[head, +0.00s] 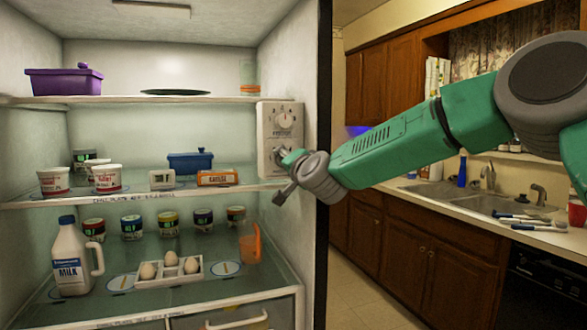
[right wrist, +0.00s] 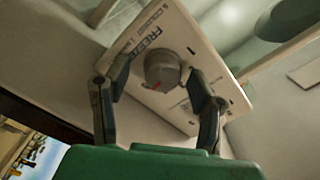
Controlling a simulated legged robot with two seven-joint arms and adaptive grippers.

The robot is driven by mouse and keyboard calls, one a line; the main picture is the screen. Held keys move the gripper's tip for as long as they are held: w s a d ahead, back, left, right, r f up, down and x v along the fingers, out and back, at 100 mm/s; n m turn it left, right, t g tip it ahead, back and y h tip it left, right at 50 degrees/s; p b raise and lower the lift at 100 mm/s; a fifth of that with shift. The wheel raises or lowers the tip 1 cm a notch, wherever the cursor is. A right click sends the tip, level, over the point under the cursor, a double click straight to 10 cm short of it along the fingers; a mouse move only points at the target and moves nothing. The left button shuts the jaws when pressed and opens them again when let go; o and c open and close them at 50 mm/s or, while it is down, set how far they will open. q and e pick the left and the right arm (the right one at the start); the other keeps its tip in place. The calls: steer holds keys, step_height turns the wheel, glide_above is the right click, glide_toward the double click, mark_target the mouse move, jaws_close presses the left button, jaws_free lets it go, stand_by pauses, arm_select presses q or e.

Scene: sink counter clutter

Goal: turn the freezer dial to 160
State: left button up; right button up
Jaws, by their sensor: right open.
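The control panel (head: 268,124) is a pale box on the right inner wall of the fridge. Its upper round dial (head: 285,117) has lettering below it that looks like FREEZER. A lower knob is partly hidden by my right gripper (head: 281,176), which is at the panel's lower part. My open right gripper (right wrist: 158,82) has one finger on each side of this dial, apparently with gaps. The scale numbers cannot be read. My left gripper is not in view.
Shelves below and left of the panel hold tubs, a blue dish (head: 190,162), an orange box (head: 217,178), a milk jug (head: 72,262) and eggs. A purple container (head: 64,82) stands on the top shelf. A sink counter (head: 480,204) lies to the right.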

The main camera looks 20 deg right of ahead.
steer(key=s, duration=1.1)
steer(key=shift+d, duration=0.25)
steer(key=shift+f, duration=0.1)
